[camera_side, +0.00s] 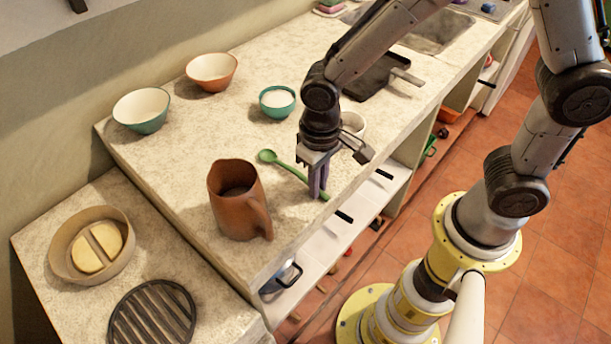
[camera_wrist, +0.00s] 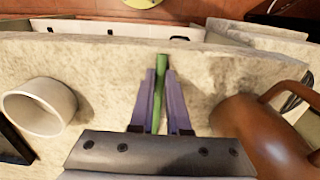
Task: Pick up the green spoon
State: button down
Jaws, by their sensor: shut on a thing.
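The green spoon (camera_side: 283,166) lies on the speckled countertop near its front edge, with its bowl end toward the back left in the side view. My gripper (camera_side: 318,194) points down over the handle and is shut on it. In the wrist view the green spoon (camera_wrist: 160,82) runs between the two purple fingers of my gripper (camera_wrist: 159,75), and its handle end sticks out past the fingertips. In the wrist view the bowl end of the spoon is hidden behind the gripper body.
A brown jug (camera_side: 240,200) stands left of the spoon. A white cup (camera_side: 352,124) is partly hidden behind my gripper. A dark pan (camera_side: 376,77) lies beyond. Open shelves are below the counter edge.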

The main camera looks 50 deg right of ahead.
jog(key=shift+r, duration=0.15)
jog(key=shift+r, duration=0.2)
jog(key=r, duration=0.3)
jog(key=shift+s+d+r, duration=0.15)
jog(key=shift+s+r, duration=0.05)
jog(key=shift+s, duration=0.1)
jog(key=s+d+r, duration=0.6)
jog(key=s+r, duration=0.3)
jog(key=s, duration=0.3)
jog(key=c, duration=1.4)
grip_release()
grip_shut()
